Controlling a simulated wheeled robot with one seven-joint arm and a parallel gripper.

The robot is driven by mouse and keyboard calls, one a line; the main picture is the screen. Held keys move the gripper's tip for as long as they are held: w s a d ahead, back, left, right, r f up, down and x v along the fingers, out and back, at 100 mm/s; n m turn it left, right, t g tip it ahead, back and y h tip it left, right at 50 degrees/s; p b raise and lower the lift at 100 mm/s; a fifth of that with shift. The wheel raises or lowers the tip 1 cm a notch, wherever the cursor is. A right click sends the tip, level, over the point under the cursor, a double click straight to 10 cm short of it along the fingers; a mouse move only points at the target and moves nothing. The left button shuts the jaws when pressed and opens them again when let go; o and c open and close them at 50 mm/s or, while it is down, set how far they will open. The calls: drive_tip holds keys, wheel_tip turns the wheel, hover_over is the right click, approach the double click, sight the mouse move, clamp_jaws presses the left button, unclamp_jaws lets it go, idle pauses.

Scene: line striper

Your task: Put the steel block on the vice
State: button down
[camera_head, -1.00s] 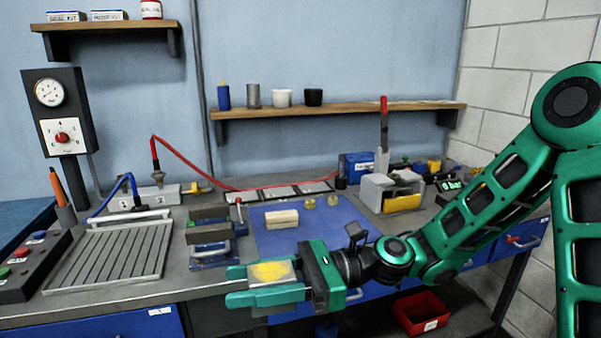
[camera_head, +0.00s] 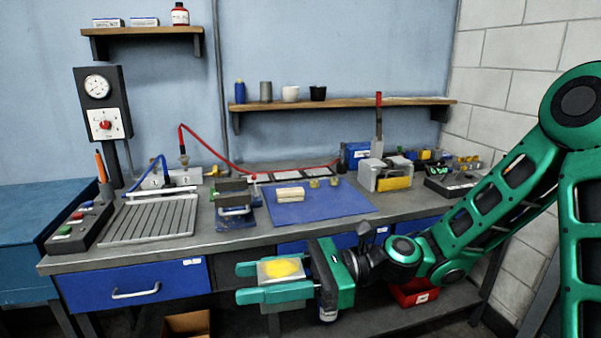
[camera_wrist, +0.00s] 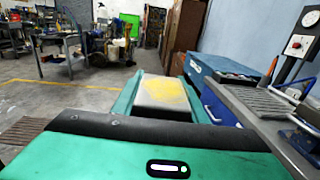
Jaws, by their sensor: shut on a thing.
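My gripper (camera_head: 278,282) is shut on the steel block (camera_head: 281,269), a grey block with a yellow patch on top. It holds the block in front of the bench's front edge, below bench-top height in the head view. The block also shows between the green fingers in the wrist view (camera_wrist: 163,97). The vice (camera_head: 235,204) stands on the bench, dark jaws on a blue base, left of the blue mat. It is behind and up from my gripper in the head view, and the block is apart from it.
The blue mat (camera_head: 330,207) bears a pale wooden block (camera_head: 290,195) and small brass pieces. A ribbed plate (camera_head: 150,221) lies left of the vice. A drawer (camera_head: 135,285) with a handle faces the front. A red bin (camera_head: 413,293) sits on the lower shelf.

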drive_tip(key=shift+d+t, duration=0.1)
drive_tip(key=shift+t, duration=0.4)
drive_tip(key=w+d+f+m+t+h, duration=0.1)
drive_tip(key=w+d+f+m+t, duration=0.2)
drive_tip(key=w+t, duration=0.35)
drive_tip(key=w+d+f+m+t+h, duration=0.1)
drive_tip(key=w+d+f+m+t, duration=0.25)
drive_tip(key=w, duration=0.65)
drive_tip(key=w+d+f+m+t+h, duration=0.1)
drive_tip(key=w+d+f+m+t, duration=0.25)
drive_tip(key=w, duration=0.45)
drive_tip(key=w+d+f+m+t+h, duration=0.1)
drive_tip(key=w+d+m+t+h, duration=0.2)
drive_tip(key=d, duration=1.1)
drive_tip(key=w+d+f+m+t+h, duration=0.1)
drive_tip(key=w+d+m+t+h, duration=0.3)
drive_tip(key=w+d+m+h, duration=0.3)
drive_tip(key=w+d+h, duration=0.4)
drive_tip(key=d, duration=0.3)
drive_tip(key=shift+w+f+h, duration=0.15)
drive_tip(key=shift+w+h, duration=0.15)
drive_tip(key=shift+w, duration=0.05)
drive_tip(key=shift+a, duration=0.15)
